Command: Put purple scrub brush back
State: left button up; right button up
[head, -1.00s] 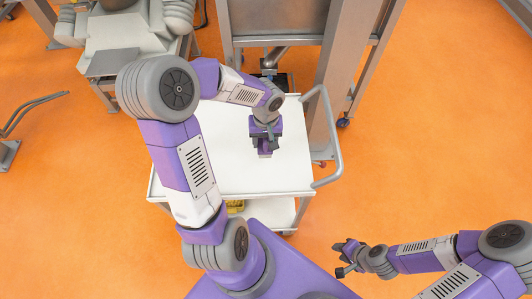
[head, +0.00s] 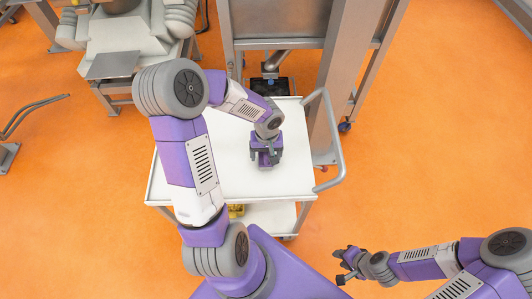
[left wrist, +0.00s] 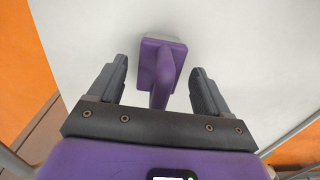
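The purple scrub brush (left wrist: 161,65) lies on the white cart top (left wrist: 85,35) in the left wrist view, with its handle pointing toward my gripper. My left gripper (left wrist: 160,82) is open, with one finger on each side of the brush and visible gaps between. In the head view, my left gripper (head: 265,163) is over the right half of the cart top, and the brush is mostly hidden beneath it. My right gripper (head: 340,265) is at the lower right, off the cart above the floor; its fingers look spread and empty.
The cart has a grey handle (head: 333,140) on its right side. A steel machine frame (head: 345,75) stands behind it. A yellow item (head: 236,211) is on the lower shelf. The left of the cart top is clear. Orange floor is open to the right.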

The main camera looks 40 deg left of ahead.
pick_arm(q)
notch_tip(320, 180, up, 12)
jog(key=p, duration=0.3)
jog(key=shift+w+d, duration=0.1)
dwell(0.7)
